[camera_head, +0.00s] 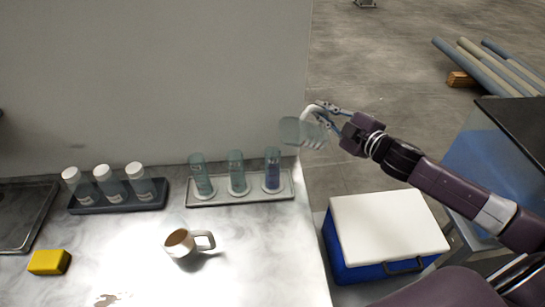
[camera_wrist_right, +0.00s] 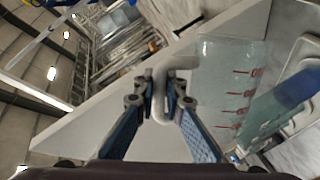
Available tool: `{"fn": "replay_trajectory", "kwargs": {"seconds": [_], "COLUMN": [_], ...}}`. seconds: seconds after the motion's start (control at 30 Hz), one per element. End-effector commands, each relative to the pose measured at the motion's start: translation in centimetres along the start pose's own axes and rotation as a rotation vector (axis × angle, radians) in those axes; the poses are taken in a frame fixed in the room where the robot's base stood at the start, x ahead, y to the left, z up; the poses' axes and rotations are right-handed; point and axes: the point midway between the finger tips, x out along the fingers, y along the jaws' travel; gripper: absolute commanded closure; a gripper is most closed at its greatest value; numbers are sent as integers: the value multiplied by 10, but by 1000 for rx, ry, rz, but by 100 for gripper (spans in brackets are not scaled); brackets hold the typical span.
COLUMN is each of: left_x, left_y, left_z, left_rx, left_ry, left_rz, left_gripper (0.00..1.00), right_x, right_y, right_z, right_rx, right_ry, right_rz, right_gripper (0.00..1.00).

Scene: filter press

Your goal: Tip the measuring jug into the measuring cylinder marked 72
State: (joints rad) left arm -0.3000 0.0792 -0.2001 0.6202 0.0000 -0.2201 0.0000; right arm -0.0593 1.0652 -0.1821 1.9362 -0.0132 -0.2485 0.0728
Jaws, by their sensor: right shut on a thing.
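My right gripper (camera_head: 324,115) is shut on the pale handle of the clear measuring jug (camera_head: 297,132), holding it in the air above and right of the cylinder tray. In the right wrist view the jug (camera_wrist_right: 225,75) shows red scale marks, and the handle is between the fingers (camera_wrist_right: 161,100). The jug looks tilted; its contents are unclear. Three measuring cylinders stand upright in the tray: left (camera_head: 201,176), middle (camera_head: 236,173) and right (camera_head: 272,170). The right one looks blue-violet inside. No 72 marking is readable. My left gripper is out of view.
The cylinder tray (camera_head: 222,199) is at the table's back right. A dark rack (camera_head: 95,208) holds three white-capped bottles. A mug (camera_head: 180,244) and yellow block (camera_head: 49,262) are nearer. A blue cool box (camera_head: 350,268) with a white lid stands right of the table.

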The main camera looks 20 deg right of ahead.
Motion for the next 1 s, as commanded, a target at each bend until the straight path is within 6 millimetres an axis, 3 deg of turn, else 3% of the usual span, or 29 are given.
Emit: {"fn": "replay_trajectory", "kwargs": {"seconds": [0.57,1.0], "left_x": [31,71], "left_y": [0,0], "left_z": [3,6], "left_rx": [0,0], "left_ry": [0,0], "left_rz": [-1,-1], "left_gripper": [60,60], "right_x": [8,15], "right_y": [-40,-70], "right_z": [74,123], "right_rx": [498,852], "right_ry": [92,162], "right_rz": [0,-3], "right_gripper": [100,100]}}
